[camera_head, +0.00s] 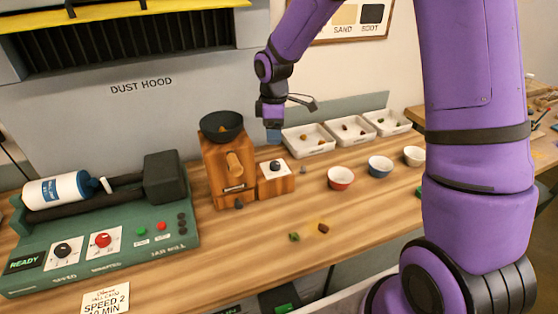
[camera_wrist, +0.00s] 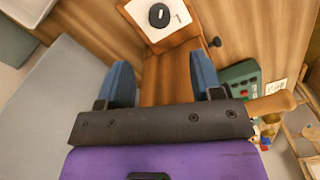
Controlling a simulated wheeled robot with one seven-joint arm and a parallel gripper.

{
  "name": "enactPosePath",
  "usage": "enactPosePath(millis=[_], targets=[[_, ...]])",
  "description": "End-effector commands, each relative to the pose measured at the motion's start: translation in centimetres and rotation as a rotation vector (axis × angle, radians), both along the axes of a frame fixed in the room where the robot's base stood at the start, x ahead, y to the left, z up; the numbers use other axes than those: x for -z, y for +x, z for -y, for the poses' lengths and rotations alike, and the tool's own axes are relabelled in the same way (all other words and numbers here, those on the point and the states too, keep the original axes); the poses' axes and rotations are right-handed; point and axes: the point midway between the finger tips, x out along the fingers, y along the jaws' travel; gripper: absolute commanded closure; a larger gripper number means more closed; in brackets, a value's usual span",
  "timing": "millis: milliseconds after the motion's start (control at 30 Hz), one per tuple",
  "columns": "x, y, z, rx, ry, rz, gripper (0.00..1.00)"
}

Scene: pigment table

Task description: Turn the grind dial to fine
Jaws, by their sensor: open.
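The grind dial (camera_head: 275,165) is a round black knob on a white plate, on top of a low wooden block beside the wooden grinder (camera_head: 212,172). In the wrist view, the dial (camera_wrist: 159,15) shows at the top, beyond my fingertips. Its marks are too small to read. My gripper (camera_head: 273,136) hangs above the dial in the head view, apart from it. In the wrist view, the two blue fingers of my gripper (camera_wrist: 162,75) are spread wide with nothing held between them.
A black bowl (camera_head: 222,125) tops the grinder, left of my gripper. White trays (camera_head: 308,139) stand behind to the right, and a red bowl (camera_head: 340,178) stands right of the dial. The green jar mill (camera_head: 130,235) fills the left. The front middle tabletop is mostly clear.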

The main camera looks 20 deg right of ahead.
Motion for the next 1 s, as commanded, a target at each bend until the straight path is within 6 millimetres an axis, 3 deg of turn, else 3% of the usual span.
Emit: enactPosePath(millis=[267, 700, 1000], targets=[[2.4, 0.1, 0.0, -0.006, 0.002, -0.006, 0.40], [9.5, 0.1, -0.1, -0.005, 0.001, -0.005, 0.40], [11.0, 0.1, 0.0, -0.005, 0.002, -0.001, 0.40]])
